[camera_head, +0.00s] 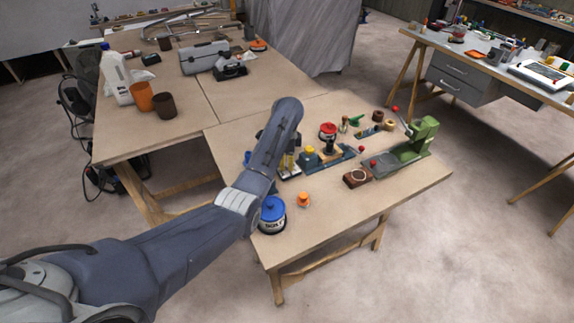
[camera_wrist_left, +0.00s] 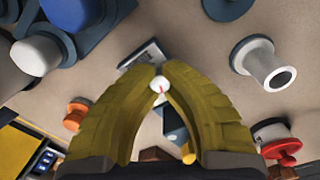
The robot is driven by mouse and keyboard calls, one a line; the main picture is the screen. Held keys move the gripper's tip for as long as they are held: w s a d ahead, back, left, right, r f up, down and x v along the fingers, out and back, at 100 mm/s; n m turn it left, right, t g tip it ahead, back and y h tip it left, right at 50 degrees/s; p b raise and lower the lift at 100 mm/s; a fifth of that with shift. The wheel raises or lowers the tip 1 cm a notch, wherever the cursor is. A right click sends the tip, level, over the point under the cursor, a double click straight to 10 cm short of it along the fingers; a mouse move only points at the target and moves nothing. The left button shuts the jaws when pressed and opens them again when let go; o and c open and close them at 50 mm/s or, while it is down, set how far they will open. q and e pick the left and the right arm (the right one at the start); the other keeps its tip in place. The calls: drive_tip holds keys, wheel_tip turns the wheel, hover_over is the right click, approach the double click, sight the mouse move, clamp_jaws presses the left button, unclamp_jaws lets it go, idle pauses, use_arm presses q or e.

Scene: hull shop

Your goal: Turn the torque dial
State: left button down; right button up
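My left arm comes in from the left in the head view and bends down over the near workbench. It hides most of my left gripper (camera_head: 290,160) there. In the left wrist view the yellow fingers of this gripper (camera_wrist_left: 161,70) are nearly together. A small white round dial (camera_wrist_left: 158,84) with a red mark sits between their tips and fills the gap, so the fingers appear closed on it. A pale, narrow piece (camera_wrist_left: 142,54) shows just beyond the tips. The dial cannot be made out in the head view. My right gripper is not in view.
The near bench (camera_head: 330,215) holds a blue-lidded can (camera_head: 272,214), an orange piece (camera_head: 304,199), a brown block (camera_head: 357,177), a red-topped item (camera_head: 327,130) and a green press (camera_head: 410,145). Its front right corner is clear. A grey toolbox (camera_head: 205,57) stands on the back table.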

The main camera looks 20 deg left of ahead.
sight(287, 164)
use_arm(q)
drive_tip(key=shift+n, duration=2.1)
drive_tip(key=c, duration=1.3)
unclamp_jaws()
drive_tip(key=shift+o, duration=0.2)
drive_tip(key=shift+r, duration=0.1)
wheel_tip(287, 164, up, 12)
drive_tip(key=shift+w, duration=0.1)
drive_tip(key=shift+a, duration=0.1)
